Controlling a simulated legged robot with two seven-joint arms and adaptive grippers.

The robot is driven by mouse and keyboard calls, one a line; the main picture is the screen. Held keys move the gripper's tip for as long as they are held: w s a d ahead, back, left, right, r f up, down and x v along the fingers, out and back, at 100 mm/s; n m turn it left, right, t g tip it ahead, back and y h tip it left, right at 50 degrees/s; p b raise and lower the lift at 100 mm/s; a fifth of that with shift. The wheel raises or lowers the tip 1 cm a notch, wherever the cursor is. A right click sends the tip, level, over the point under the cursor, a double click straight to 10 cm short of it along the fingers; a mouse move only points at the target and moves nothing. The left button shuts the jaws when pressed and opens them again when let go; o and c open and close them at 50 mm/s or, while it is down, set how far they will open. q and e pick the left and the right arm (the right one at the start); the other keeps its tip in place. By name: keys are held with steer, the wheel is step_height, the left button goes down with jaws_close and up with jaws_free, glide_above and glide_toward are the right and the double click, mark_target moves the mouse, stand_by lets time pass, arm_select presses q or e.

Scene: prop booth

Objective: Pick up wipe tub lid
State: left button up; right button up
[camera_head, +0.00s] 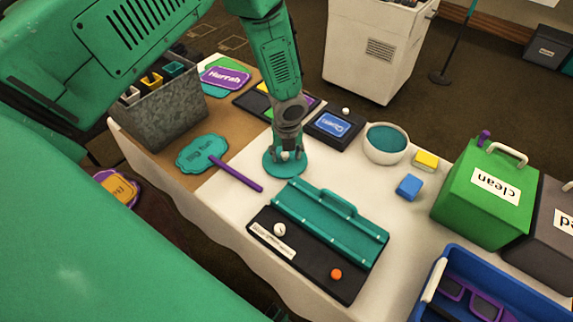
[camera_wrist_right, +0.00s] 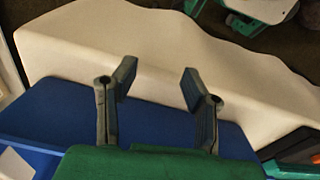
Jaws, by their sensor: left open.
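The wipe tub lid appears to be the round teal disc (camera_head: 272,168) with a small pale knob, lying flat on the white table. My left gripper (camera_head: 286,154) points down over it in the head view, with its fingers at the knob. The left gripper is open; whether its fingers touch the knob I cannot tell. A white round tub (camera_head: 370,151) with a teal inside stands to the right of the lid. My right gripper (camera_wrist_right: 158,85) shows in the right wrist view, its two fingers wide apart with nothing between them.
A teal and black case (camera_head: 330,232) lies in front of the lid. A purple-handled teal sign (camera_head: 203,152) lies to the left. Blue (camera_head: 409,187) and yellow (camera_head: 427,160) blocks, a green "clean" bin (camera_head: 470,205) and a blue crate (camera_head: 425,300) are at right.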

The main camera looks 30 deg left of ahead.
arm_select(q)
steer(key=shift+a, duration=0.4)
jaws_close()
